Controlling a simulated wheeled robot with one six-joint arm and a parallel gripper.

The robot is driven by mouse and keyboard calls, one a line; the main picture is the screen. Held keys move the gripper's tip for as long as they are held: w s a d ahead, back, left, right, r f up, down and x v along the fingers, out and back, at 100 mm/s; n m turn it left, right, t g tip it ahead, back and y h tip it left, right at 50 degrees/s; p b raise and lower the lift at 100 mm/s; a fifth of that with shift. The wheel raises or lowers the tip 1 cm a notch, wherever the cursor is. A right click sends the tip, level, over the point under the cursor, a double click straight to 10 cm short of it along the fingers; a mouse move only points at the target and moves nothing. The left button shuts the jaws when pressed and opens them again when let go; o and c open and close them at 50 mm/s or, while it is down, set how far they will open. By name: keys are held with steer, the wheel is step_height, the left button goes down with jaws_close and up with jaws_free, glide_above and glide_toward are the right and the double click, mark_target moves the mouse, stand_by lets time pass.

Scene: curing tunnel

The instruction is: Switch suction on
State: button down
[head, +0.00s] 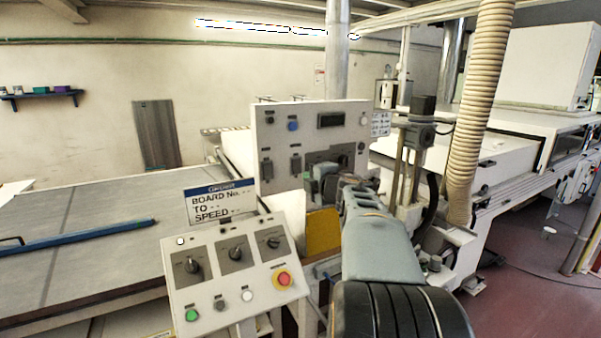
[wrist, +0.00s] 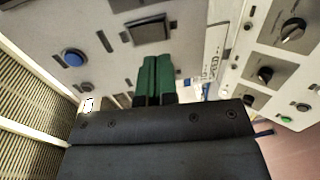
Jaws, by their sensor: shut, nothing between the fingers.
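The upright light-grey control panel (head: 285,115) carries a blue button (head: 293,126), a dark button (head: 270,120), a dark display (head: 330,120), switch plates (head: 295,162) and a white button (head: 364,120). No label reading suction is legible, so I cannot tell which control it is. My gripper's green fingers (wrist: 157,80) are shut and empty in the wrist view, in front of the panel face. The blue button (wrist: 72,58) is left of them there, and a dark rectangular part (wrist: 150,29) is above them. In the head view my arm hides the panel's lower right.
A slanted console (head: 235,275) with several knobs, a green button (head: 192,315) and a red stop button (head: 283,279) stands front left. A board-speed sign (head: 220,203) is behind it. A ribbed hose (head: 478,100) rises right of my arm. A long bed (head: 70,240) extends left.

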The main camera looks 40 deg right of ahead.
mark_target(297, 172)
steer(key=shift+w+d+f+p, duration=0.1)
steer(key=shift+w+d, duration=0.05)
steer(key=shift+w, duration=0.8)
steer(key=shift+w+d+f+p, duration=0.1)
steer(key=shift+w+p, duration=0.05)
steer(key=shift+w, duration=0.75)
steer(key=shift+w+d+f+p, duration=0.1)
steer(key=shift+w+d, duration=0.05)
steer(key=shift+w, duration=0.8)
